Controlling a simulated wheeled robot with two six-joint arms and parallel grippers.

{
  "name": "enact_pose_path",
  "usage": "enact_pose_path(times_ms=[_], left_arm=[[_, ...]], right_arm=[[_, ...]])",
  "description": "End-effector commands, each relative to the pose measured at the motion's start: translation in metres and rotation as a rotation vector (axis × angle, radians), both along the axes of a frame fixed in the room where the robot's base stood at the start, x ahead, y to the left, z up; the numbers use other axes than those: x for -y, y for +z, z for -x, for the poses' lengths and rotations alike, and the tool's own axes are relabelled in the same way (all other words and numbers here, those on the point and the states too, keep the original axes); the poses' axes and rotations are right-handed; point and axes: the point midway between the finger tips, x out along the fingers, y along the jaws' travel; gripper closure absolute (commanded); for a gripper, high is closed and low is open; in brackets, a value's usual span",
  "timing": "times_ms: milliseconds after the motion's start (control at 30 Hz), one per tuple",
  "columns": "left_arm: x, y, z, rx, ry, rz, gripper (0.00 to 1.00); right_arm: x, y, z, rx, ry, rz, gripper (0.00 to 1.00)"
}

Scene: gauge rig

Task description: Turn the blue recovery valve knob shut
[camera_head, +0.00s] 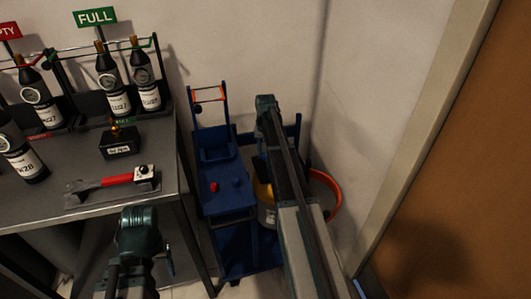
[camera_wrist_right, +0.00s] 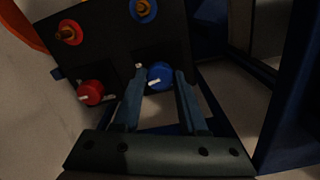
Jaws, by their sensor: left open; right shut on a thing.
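The blue knob (camera_wrist_right: 159,74) with a pale pointer bar shows in the right wrist view, low on a dark panel (camera_wrist_right: 112,50). My right gripper (camera_wrist_right: 160,88) has one finger on each side of this knob and is shut on it. A red knob (camera_wrist_right: 91,93) with a pale bar sits to the left on the same panel, clear of the fingers. In the head view the right gripper's fingers are hidden by my right arm. My left gripper (camera_head: 140,234) is near the table's front edge, open; its fingers are hardly visible.
A blue cart (camera_head: 227,205) stands against the wall, right of the grey table (camera_head: 95,160). An orange hose loop (camera_head: 333,208) hangs beside it.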

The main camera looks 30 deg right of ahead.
Motion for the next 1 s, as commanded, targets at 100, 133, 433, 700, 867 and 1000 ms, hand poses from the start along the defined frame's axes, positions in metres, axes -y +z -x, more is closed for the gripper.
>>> enact_pose_path(times_ms=[100, 133, 433, 700, 867, 1000], left_arm=[[0.0, 0.0, 0.0, 0.0, 0.0, 0.0, 0.28], [0.0, 0.0, 0.0, 0.0, 0.0, 0.0, 0.28], [0.0, 0.0, 0.0, 0.0, 0.0, 0.0, 0.28], [0.0, 0.0, 0.0, 0.0, 0.0, 0.0, 0.28], [0.0, 0.0, 0.0, 0.0, 0.0, 0.0, 0.28], [0.0, 0.0, 0.0, 0.0, 0.0, 0.0, 0.28]], right_arm=[[0.0, 0.0, 0.0, 0.0, -0.057, 0.0, 1.0], [0.0, 0.0, 0.0, 0.0, -0.069, 0.0, 1.0], [0.0, 0.0, 0.0, 0.0, -0.136, 0.0, 1.0], [0.0, 0.0, 0.0, 0.0, -0.145, 0.0, 1.0], [0.0, 0.0, 0.0, 0.0, -0.145, 0.0, 1.0], [0.0, 0.0, 0.0, 0.0, -0.144, 0.0, 0.37]])
